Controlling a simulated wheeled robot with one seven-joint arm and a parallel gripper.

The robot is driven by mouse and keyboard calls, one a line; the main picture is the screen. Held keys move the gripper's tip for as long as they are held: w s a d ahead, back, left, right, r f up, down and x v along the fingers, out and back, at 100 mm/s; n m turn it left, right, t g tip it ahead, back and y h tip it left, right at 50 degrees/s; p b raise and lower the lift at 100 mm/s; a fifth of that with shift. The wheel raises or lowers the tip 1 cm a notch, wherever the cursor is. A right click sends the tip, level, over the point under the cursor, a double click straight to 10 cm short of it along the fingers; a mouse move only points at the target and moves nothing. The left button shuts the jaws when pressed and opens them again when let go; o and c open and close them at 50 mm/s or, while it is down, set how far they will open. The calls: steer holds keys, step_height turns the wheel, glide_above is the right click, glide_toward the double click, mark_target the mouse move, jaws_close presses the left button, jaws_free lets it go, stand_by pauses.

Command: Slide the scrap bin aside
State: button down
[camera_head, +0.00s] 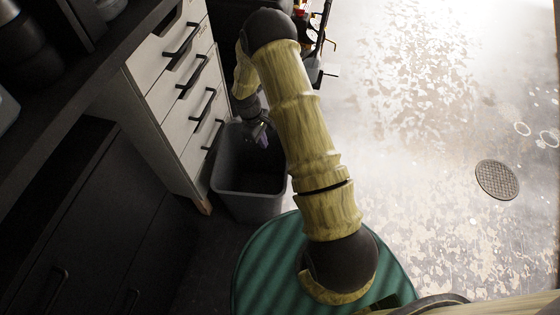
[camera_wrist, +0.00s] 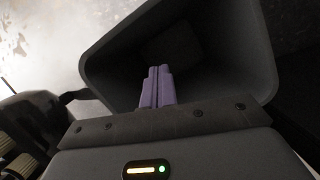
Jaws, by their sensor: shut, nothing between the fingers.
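The scrap bin (camera_head: 246,207) is a dark grey open-topped bin on the floor, beside the white drawer cabinet. It looks empty inside, though its far part is dark. My gripper (camera_head: 261,139) is at the bin's opening, near its back rim, with my arm reaching over from the right. In the wrist view the purple fingers of my gripper (camera_wrist: 158,72) are shut together with nothing between them, seen against the inside of the bin (camera_wrist: 245,50). I cannot tell whether the fingers touch the bin wall.
The white drawer cabinet (camera_head: 168,85) with black handles stands close left of the bin. A dark cabinet (camera_head: 85,225) is at the lower left. Open, patchy floor with a round drain cover (camera_head: 497,179) lies to the right. Small items (camera_head: 318,45) stand behind my arm.

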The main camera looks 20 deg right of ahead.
steer(key=shift+f, duration=0.1)
steer(key=s+d+f+b, duration=0.2)
steer(key=f, duration=0.2)
steer(key=s+d+f+b, duration=0.2)
steer(key=f, duration=0.3)
steer(key=shift+s+d+f, duration=0.2)
steer(key=shift+s+d, duration=0.05)
steer(key=shift+s, duration=0.05)
stand_by(0.4)
